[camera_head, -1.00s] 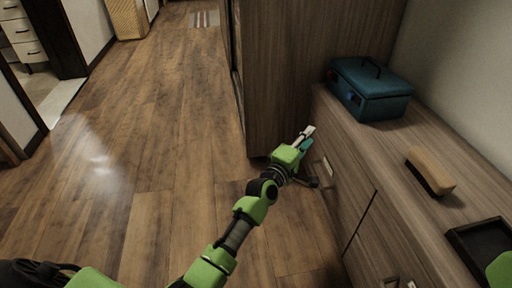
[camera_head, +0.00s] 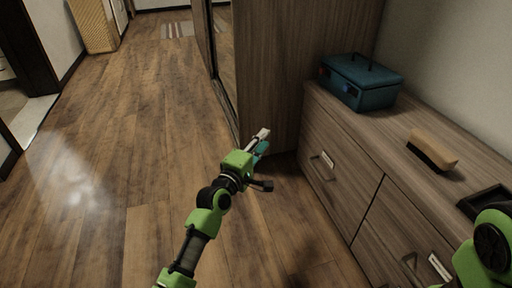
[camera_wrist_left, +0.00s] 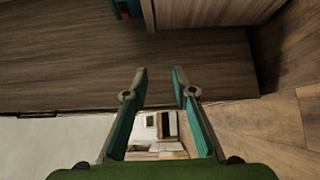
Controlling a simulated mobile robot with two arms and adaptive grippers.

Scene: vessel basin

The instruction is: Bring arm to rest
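My left arm reaches up from the bottom of the head view in green and dark links. Its gripper (camera_head: 263,141) is over the wooden floor, left of the dresser's drawer fronts and apart from them. In the left wrist view, the two fingers of the left gripper (camera_wrist_left: 160,82) stand apart with nothing between them. A green and black part of my right arm (camera_head: 485,255) shows at the lower right of the head view, above the dresser. The right gripper is out of view.
The dresser (camera_head: 350,160) has metal drawer handles. On it are a teal case (camera_head: 362,85), a brush (camera_head: 433,150) and a dark tray (camera_head: 480,203). A tall wooden cabinet (camera_head: 290,75) stands behind. The wooden floor (camera_head: 120,150) to the left is clear.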

